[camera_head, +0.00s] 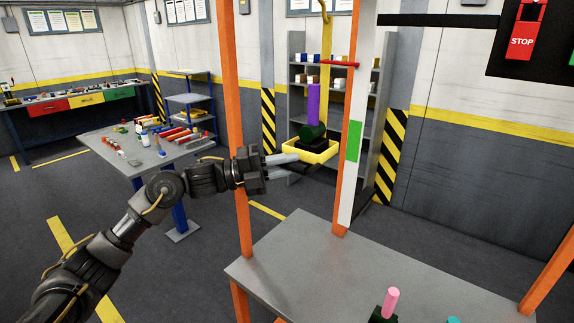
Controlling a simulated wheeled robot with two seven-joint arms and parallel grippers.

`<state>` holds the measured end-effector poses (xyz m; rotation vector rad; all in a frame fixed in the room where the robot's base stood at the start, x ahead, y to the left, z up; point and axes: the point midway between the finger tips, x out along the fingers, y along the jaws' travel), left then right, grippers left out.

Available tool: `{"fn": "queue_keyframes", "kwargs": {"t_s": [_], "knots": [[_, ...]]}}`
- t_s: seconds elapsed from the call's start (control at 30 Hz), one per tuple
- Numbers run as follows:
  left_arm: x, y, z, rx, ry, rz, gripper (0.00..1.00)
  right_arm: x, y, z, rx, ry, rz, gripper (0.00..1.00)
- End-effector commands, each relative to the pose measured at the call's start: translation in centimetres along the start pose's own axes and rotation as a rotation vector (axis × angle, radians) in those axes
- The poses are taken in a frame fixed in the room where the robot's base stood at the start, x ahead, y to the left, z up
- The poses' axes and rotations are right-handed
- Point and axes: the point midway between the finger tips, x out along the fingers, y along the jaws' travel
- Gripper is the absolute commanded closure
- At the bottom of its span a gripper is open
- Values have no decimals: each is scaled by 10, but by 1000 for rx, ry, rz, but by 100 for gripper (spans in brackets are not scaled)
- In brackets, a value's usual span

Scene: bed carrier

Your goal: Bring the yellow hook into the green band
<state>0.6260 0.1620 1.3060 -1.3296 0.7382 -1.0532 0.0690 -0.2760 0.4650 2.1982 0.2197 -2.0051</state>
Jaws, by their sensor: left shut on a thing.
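The yellow hook (325,12) is at the top of the view, on a thin upright rod above the yellow tray (328,155). The tray carries a black and dark green base (312,131) with a purple cylinder (313,104) standing upright. The green band (354,142) is on a white upright strip right of the tray. A red pointer (340,64) by the rod reaches the strip well above the band. My left gripper (292,159) is at the tray's near left edge, shut on what looks like the tray; the fingertip contact is unclear. My right gripper is out of view.
Orange posts (235,120) frame a grey table (310,255) in front, with a pink cylinder (391,302) and a teal piece (453,320) at its near edge. A cluttered table (185,152) stands left. A red stop panel (523,40) is at upper right.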

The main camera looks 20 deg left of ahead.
Motion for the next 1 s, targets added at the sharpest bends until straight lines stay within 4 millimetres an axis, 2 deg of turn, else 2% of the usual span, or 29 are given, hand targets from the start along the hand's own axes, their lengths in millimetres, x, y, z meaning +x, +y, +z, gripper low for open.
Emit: {"fn": "queue_keyframes", "kwargs": {"t_s": [0.37, 1.0], "knots": [[-5, 35, -5, -1, 0, 2, 100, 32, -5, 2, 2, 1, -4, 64], [-20, 144, -20, -3, 0, 3, 100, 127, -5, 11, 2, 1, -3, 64]]}}
